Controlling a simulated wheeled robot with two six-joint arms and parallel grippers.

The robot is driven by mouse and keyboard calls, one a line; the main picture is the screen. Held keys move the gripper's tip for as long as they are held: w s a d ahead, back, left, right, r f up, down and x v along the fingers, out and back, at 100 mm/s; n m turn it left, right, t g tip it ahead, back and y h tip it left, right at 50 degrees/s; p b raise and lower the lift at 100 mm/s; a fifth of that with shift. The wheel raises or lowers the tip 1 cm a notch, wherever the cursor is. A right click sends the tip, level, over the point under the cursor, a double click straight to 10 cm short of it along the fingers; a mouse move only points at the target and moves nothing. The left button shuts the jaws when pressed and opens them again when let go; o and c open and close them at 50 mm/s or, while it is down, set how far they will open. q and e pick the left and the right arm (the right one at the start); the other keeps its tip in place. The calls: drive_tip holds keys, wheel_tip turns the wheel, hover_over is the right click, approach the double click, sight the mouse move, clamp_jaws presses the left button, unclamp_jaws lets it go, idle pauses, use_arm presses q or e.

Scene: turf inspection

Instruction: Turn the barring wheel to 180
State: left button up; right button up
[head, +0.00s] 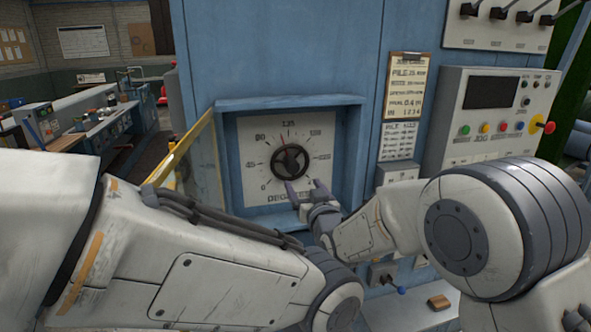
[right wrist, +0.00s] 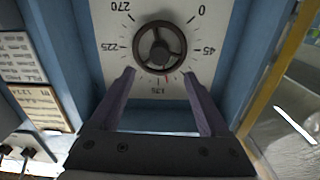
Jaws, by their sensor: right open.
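The barring wheel (head: 290,160) is a dark round handwheel on a white degree dial (head: 258,132), inside a blue recessed box. It also shows in the right wrist view (right wrist: 160,47), where the dial appears upside down. A small red mark at the wheel's rim lies close to the 135 label, slightly toward the lower numbers. My right gripper (head: 307,188) is open just below and in front of the wheel; in its wrist view (right wrist: 158,74) the two fingertips are spread on either side of the wheel's near edge, with nothing gripped. My left arm crosses the foreground; its gripper is not visible.
A yellow-edged door (head: 180,150) stands open at the box's left. Right of the box are a clipboard (head: 404,100) and a control panel (head: 490,115) with coloured buttons and a red knob. A blue-handled lever (head: 392,282) is below. A workbench (head: 100,125) stands far left.

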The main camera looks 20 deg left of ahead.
sight(293, 169)
drive_tip(key=p+x, duration=0.4)
drive_tip(key=x, duration=0.4)
drive_tip(key=shift+w+a+r+p, duration=0.1)
drive_tip(key=shift+w+a+p, duration=0.1)
drive_tip(key=shift+w+p, duration=0.15)
drive_tip(key=shift+w+a, duration=0.35)
drive_tip(key=shift+w, duration=0.1)
clamp_jaws()
drive_tip(key=shift+f+m+b, duration=0.25)
drive_tip(key=shift+m+b, duration=0.05)
drive_tip(key=shift+b, duration=0.3)
drive_tip(key=m+b, duration=0.8)
drive_tip(key=b, duration=0.6)
drive_tip(key=shift+m, duration=0.4)
drive_tip(key=shift+r+m+b, duration=0.25)
drive_tip(key=shift+m+b, duration=1.05)
drive_tip(key=shift+b, duration=0.3)
